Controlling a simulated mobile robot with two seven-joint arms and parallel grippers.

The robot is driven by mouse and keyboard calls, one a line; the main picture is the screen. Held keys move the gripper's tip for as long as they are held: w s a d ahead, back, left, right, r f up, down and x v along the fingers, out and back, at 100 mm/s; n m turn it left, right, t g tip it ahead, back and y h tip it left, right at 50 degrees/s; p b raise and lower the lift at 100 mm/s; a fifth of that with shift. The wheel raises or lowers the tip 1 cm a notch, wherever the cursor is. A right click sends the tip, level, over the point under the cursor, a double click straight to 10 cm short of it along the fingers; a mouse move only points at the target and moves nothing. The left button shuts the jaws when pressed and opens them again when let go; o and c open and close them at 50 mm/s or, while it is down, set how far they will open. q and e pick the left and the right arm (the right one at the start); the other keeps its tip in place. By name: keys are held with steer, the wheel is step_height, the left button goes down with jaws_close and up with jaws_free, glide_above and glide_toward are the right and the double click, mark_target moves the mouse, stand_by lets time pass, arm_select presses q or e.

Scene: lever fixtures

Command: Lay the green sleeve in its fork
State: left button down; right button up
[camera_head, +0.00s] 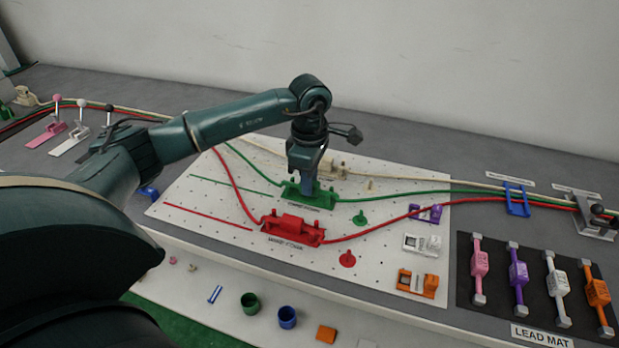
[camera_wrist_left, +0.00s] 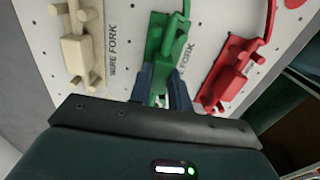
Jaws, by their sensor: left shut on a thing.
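The green fork (camera_head: 320,199) stands on the white pegboard, with a green cable running out from both sides. My left gripper (camera_head: 307,188) points down at the left part of this fork. In the left wrist view its two fingers (camera_wrist_left: 165,88) are closed around a green piece, the green sleeve (camera_wrist_left: 168,48), which lies at the green fork. The fingers and matching green colours make it hard to tell whether the sleeve is fully seated or just above the fork. My right gripper is not in view.
The red fork (camera_head: 292,233) with its red cable is close in front. A cream fork (camera_wrist_left: 82,50) is on the other side. The lead mat (camera_head: 520,300) holds several coloured leads at the far right.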

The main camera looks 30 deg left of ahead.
arm_select(q)
steer(key=shift+f, duration=0.3)
steer(key=c, duration=1.2)
jaws_free()
steer(key=shift+c, duration=0.2)
steer(key=shift+o, duration=0.5)
steer(key=o, duration=0.4)
steer(key=shift+r+p, duration=2.3)
steer(key=shift+r, duration=1.25)
